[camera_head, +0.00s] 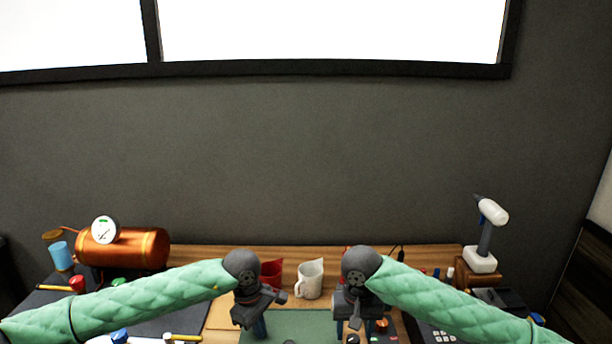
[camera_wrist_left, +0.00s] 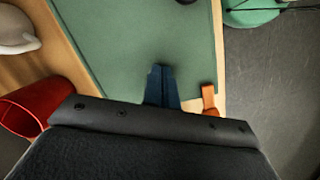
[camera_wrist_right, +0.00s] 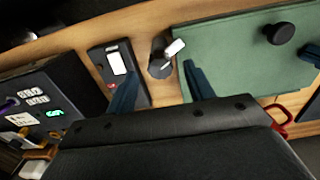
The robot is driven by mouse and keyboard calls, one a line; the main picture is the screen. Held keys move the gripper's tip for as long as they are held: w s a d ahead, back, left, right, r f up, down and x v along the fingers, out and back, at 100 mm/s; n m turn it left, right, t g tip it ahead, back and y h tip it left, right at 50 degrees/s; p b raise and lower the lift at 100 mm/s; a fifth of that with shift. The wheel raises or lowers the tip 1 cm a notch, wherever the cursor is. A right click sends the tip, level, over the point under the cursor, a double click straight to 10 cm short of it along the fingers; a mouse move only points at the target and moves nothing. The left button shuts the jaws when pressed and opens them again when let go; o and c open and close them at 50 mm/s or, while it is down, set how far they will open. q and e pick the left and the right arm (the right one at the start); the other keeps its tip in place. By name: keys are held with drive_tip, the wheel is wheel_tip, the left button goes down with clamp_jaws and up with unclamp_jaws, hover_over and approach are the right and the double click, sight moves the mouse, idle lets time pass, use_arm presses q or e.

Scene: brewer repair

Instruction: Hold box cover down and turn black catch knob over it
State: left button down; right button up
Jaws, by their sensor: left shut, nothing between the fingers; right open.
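My left gripper (camera_head: 259,328) points down over the green mat (camera_head: 290,320). Its blue fingers are together and empty in the left wrist view (camera_wrist_left: 162,86). My right gripper (camera_head: 355,324) hangs at the mat's right side. Its fingers are apart and empty in the right wrist view (camera_wrist_right: 161,85). Beyond them stands a small dark post with a pale bar (camera_wrist_right: 165,58). To its left is a small black box with a white label (camera_wrist_right: 118,62). A round black knob (camera_wrist_right: 281,33) sits on the mat. I cannot tell which of these is the catch knob or the box cover.
A red cup (camera_head: 271,271) and a white jug (camera_head: 310,280) stand behind the grippers. A dark unit with lit digits (camera_wrist_right: 50,105) is at right. A copper tank (camera_head: 135,249) stands at left, a white-headed tool on a stand (camera_head: 484,262) at right. Much of the mat is bare.

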drive_tip(key=shift+r, duration=0.7)
drive_tip(key=shift+n, duration=6)
drive_tip(key=shift+f, duration=0.15)
drive_tip(key=shift+f, duration=1.45)
